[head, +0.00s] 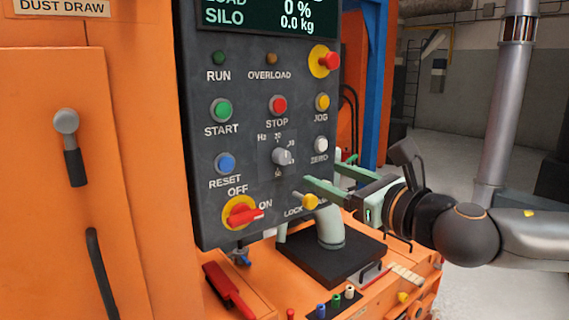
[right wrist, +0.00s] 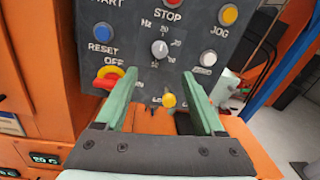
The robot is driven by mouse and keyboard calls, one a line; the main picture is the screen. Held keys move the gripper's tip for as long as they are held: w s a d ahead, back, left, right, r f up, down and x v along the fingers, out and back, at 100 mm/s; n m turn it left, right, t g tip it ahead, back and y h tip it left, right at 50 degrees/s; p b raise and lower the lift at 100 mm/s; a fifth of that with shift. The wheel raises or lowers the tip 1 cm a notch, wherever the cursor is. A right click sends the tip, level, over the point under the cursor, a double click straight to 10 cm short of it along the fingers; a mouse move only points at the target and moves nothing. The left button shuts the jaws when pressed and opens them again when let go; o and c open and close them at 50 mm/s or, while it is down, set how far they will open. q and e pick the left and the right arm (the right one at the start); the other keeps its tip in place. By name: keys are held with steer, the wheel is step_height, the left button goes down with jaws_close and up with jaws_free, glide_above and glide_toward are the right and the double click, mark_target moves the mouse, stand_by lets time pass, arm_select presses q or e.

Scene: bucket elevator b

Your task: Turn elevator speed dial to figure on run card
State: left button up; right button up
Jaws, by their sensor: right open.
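The elevator speed dial (head: 281,156) is a small grey knob on the dark control panel (head: 215,180), with "Hz" and figures around it. It also shows in the right wrist view (right wrist: 160,49), above and between my fingertips. The figure it points to is too small to read surely. My right gripper (head: 325,176) is open and empty, its two green fingers reaching toward the panel from the right, below and right of the dial. In the right wrist view its fingers (right wrist: 161,78) are apart, with the dial beyond them, untouched. I cannot make out a run card. My left gripper is not in view.
Around the dial are a red STOP button (head: 278,105), a white ZERO button (head: 320,144), a blue RESET button (head: 224,163) and a yellow LOCK knob (head: 310,201). A red-yellow OFF/ON switch (head: 241,214) is lower left. A grey pipe (head: 330,228) stands below the panel.

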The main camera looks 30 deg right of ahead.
mark_target(285, 157)
steer(key=w+p, duration=0.5)
steer(key=w, duration=0.5)
steer(key=shift+w+a+p, duration=0.1)
steer(key=shift+w+p, duration=0.25)
steer(key=shift+p, duration=0.05)
steer(key=shift+w, duration=0.65)
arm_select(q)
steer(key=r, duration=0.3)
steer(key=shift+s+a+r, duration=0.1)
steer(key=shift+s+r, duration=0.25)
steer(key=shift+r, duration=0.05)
arm_select(e)
steer(key=shift+w, duration=0.15)
steer(key=shift+c, duration=0.2)
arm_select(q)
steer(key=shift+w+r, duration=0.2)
arm_select(e)
jaws_close()
